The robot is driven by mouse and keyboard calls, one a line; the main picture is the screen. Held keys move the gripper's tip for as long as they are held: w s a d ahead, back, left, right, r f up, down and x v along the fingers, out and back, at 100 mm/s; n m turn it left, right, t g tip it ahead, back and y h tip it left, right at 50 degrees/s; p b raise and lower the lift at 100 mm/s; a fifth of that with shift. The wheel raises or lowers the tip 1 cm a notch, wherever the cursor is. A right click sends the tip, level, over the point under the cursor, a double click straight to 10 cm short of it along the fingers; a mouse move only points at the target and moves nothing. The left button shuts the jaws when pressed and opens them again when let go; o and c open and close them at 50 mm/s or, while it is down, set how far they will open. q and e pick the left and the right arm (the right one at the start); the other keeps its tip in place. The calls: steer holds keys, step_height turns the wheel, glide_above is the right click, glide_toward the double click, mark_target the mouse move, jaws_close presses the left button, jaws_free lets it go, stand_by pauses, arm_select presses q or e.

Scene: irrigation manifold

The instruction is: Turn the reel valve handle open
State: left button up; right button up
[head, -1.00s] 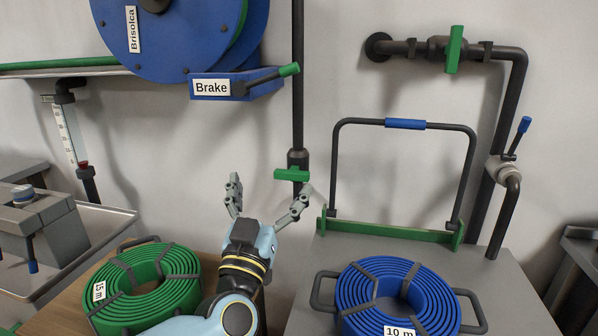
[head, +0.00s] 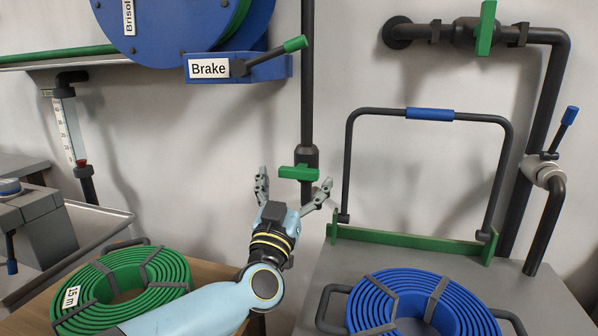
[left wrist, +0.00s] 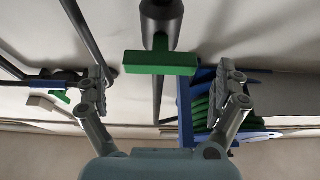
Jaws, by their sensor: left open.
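The reel valve handle is a green bar (head: 299,173), set level across the dark vertical pipe (head: 307,90) beside the blue reel (head: 180,22). My left gripper (head: 295,179) is open and empty, its fingers pointing up to either side of the handle in the head view. In the left wrist view the green handle (left wrist: 160,62) shows between the spread fingers of the left gripper (left wrist: 163,78), with a visible gap on each side. I see no finger touching it; how far it is in depth I cannot tell. My right gripper is not in view.
A blue brake box (head: 250,67) with a green-tipped lever juts out above left of the handle. A black hoop with a blue grip (head: 430,114) stands at right. Green (head: 125,285) and blue (head: 425,305) hose coils lie below. Another green-handled valve (head: 486,28) is at upper right.

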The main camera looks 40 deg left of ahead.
mark_target(297, 175)
arm_select(q)
steer(key=shift+x, duration=1.7)
steer(key=shift+c, duration=0.3)
steer(key=c, duration=1.1)
